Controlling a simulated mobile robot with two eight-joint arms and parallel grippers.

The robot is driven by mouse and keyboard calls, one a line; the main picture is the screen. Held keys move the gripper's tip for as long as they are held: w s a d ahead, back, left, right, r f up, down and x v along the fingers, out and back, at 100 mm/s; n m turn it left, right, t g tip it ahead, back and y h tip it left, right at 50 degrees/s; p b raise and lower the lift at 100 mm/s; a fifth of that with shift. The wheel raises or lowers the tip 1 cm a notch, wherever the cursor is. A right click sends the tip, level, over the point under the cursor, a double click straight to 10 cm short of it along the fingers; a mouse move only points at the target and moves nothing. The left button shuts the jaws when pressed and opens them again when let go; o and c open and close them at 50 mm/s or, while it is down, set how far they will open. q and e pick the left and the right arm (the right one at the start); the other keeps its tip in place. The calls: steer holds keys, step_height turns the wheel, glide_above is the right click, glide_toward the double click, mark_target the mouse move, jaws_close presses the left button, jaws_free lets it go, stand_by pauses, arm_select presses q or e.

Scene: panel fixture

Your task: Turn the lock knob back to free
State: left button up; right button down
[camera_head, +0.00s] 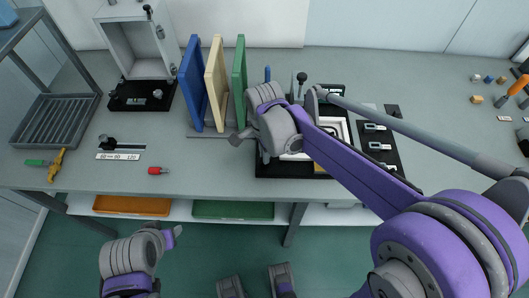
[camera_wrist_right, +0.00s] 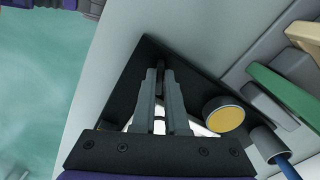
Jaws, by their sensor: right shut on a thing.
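My right gripper (camera_wrist_right: 160,105) is shut in the right wrist view, its two grey fingers pointing down over a corner of the black panel base (camera_wrist_right: 135,85). A small dark piece (camera_wrist_right: 160,72) shows between and just past the fingertips. It looks like the lock knob, but its turn position cannot be made out. In the head view the black panel (camera_head: 262,170) is partly covered by my right wrist, which hides the fingertips and the held piece.
A yellow-faced round part (camera_wrist_right: 226,117) stands beside the right gripper. Blue (camera_head: 192,85), cream (camera_head: 215,85) and green (camera_head: 239,75) boards stand left of the panel. A black strip with several switches (camera_head: 378,145) lies right. A red piece (camera_head: 158,170) lies near the front edge.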

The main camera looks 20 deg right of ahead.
steer(key=n, duration=0.6)
steer(key=shift+s, duration=0.1)
steer(key=n, duration=0.6)
steer(key=shift+d, duration=0.15)
steer(key=shift+n, duration=0.3)
steer(key=c, duration=0.9)
jaws_free()
steer(key=shift+c, duration=0.2)
steer(key=shift+r, duration=0.1)
step_height(320, 180, up, 11)
steer(key=p, duration=0.1)
